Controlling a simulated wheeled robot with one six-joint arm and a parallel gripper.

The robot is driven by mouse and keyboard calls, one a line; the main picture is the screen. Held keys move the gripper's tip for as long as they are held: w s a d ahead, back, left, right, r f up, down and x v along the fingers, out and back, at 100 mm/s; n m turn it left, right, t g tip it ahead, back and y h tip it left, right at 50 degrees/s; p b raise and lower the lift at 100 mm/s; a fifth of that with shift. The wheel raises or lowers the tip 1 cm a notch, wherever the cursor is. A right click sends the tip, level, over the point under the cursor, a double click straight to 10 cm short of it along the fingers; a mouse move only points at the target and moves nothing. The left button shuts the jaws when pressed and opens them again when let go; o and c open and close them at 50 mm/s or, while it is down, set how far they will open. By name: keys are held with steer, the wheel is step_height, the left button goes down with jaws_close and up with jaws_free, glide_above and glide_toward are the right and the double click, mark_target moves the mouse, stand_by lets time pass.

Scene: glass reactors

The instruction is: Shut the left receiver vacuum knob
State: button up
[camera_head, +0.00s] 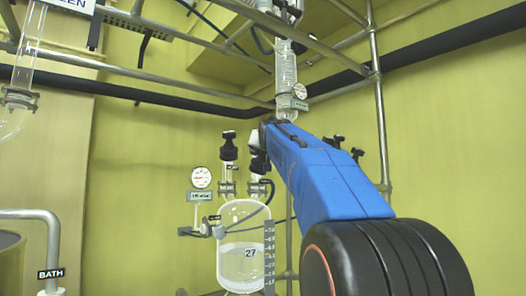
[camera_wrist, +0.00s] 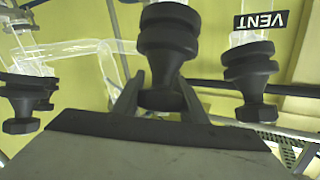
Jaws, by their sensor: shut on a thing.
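In the wrist view a black ribbed knob (camera_wrist: 168,42) stands between the two fingers of my gripper (camera_wrist: 161,88), which is shut on its narrower end. No label shows on this knob. A similar black knob (camera_wrist: 250,75) to its right sits by a label (camera_wrist: 262,20) reading VENT, upside down. In the head view my gripper (camera_head: 261,146) is at the top of the glass receiver (camera_head: 236,268) marked 27, partly hidden behind my blue arm. Another black-topped knob (camera_head: 229,146) stands just left of it, apart from my gripper.
A round gauge (camera_head: 202,177) and a small plate stand left of the receiver. More black knobs (camera_head: 346,147) show right of my arm. Metal frame pipes (camera_head: 380,120) and a glass column (camera_head: 286,75) rise behind. In the wrist view another black knob (camera_wrist: 20,105) hangs at left.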

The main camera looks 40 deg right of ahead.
steer(key=shift+s+d+f+m+g+h, duration=0.15)
steer(key=shift+m+g+h, duration=0.55)
steer(key=shift+m+g, duration=0.35)
steer(key=shift+s+d+f+m+g+h, duration=0.1)
steer(key=shift+d+m+g+h, duration=0.05)
steer(key=shift+m+g+h, duration=0.85)
steer(key=m+g, duration=0.3)
steer(key=shift+s+d+f+m+h, duration=0.15)
steer(key=shift+s+d+m+h, duration=0.05)
steer(key=shift+s+m+h, duration=0.15)
steer(key=shift+s+d+f+m+g+y, duration=0.15)
steer(key=shift+s+m+g, duration=0.1)
steer(key=shift+m+g, duration=0.8)
steer(key=shift+s+a+f+m+g+y, duration=0.1)
steer(key=shift+s+f+m+g+y, duration=0.15)
steer(key=shift+m+g, duration=0.8)
steer(key=shift+s+d+f+m+g+y, duration=0.1)
steer(key=shift+s+m+g, duration=0.2)
steer(key=shift+m+g, duration=0.75)
steer(key=shift+s+g, duration=0.1)
steer(key=shift+g, duration=0.3)
steer(key=o, duration=1.1)
steer(key=shift+c, duration=0.2)
steer(key=shift+s+r, duration=0.1)
